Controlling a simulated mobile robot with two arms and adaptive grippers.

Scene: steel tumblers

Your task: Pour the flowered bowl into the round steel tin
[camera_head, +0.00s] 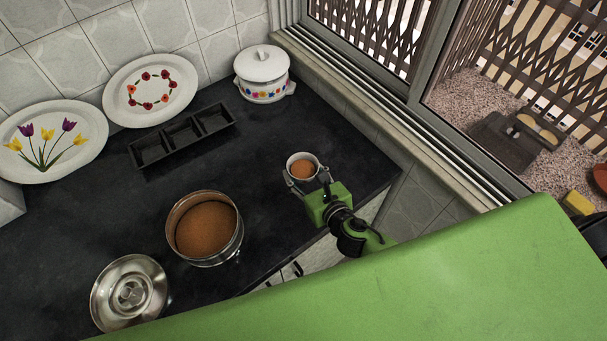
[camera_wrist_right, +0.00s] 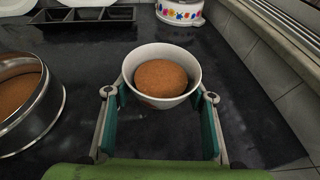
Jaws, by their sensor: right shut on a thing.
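The flowered bowl (camera_head: 302,180) is small and white, with a rounded brown mass inside. My right gripper (camera_head: 306,176) is shut on it, with one finger on each side. In the right wrist view the bowl (camera_wrist_right: 165,102) looks upright between the fingers; any gap under it is hard to tell. The round steel tin (camera_head: 232,246) stands on the dark counter, left of and nearer than the bowl. It has brown contents inside. Its right part also shows at the left of the right wrist view (camera_wrist_right: 42,112). My left gripper is not in view.
A steel lid (camera_head: 130,292) lies left of the tin. A black three-part tray (camera_head: 182,140), two decorated plates (camera_head: 150,88) and a lidded white pot (camera_head: 263,75) stand at the back. The counter (camera_head: 260,200) between bowl and tin is clear. The window is at right.

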